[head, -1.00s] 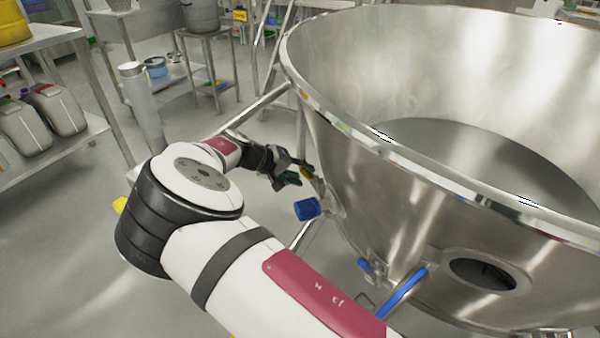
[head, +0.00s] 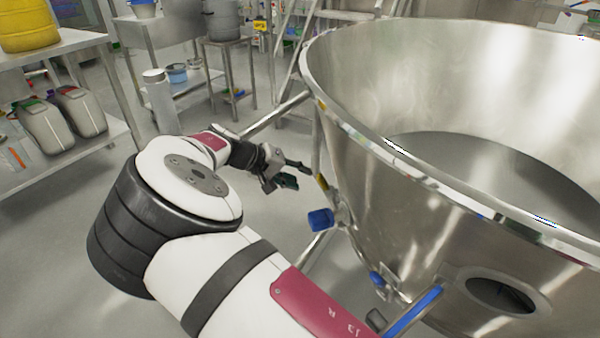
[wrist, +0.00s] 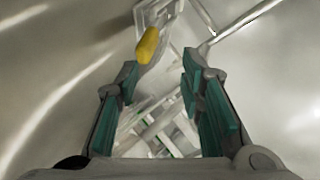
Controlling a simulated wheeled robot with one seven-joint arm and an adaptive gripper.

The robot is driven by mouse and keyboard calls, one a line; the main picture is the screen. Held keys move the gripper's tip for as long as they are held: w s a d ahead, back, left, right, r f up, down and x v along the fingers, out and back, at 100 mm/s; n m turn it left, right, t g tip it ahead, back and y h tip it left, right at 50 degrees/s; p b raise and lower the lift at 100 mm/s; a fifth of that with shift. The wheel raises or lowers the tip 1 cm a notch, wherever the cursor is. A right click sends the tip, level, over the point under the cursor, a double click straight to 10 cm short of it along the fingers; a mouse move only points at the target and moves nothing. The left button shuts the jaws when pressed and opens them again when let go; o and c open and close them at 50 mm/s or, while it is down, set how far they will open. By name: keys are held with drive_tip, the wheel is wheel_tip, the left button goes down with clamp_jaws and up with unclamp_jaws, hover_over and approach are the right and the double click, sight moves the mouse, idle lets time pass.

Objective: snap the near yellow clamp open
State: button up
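The yellow clamp (head: 322,181) is a small yellow piece on the outer wall of the steel vessel (head: 385,190). In the wrist view the yellow clamp (wrist: 148,45) sits on a pale metal bracket, beyond the fingertips and nearer the left finger. My gripper (head: 297,174) is left of the clamp in the head view, with a small gap between them. In the wrist view my gripper (wrist: 160,75) has its two green-padded fingers apart with nothing between them. Whether the clamp is latched or open is too small to tell.
A blue knob (head: 320,219) sticks out of the vessel wall just below the clamp. Lower are another blue-ended fitting (head: 377,279), a blue bar (head: 412,312) and a round port (head: 500,295). Shelving (head: 75,145) with canisters stands at the left. Floor left of the vessel is open.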

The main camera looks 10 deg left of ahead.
drive_tip(key=s+r+p, duration=0.3)
drive_tip(key=r+p, duration=0.8)
drive_tip(key=s+r+p, duration=0.3)
drive_tip(key=r+p, duration=0.8)
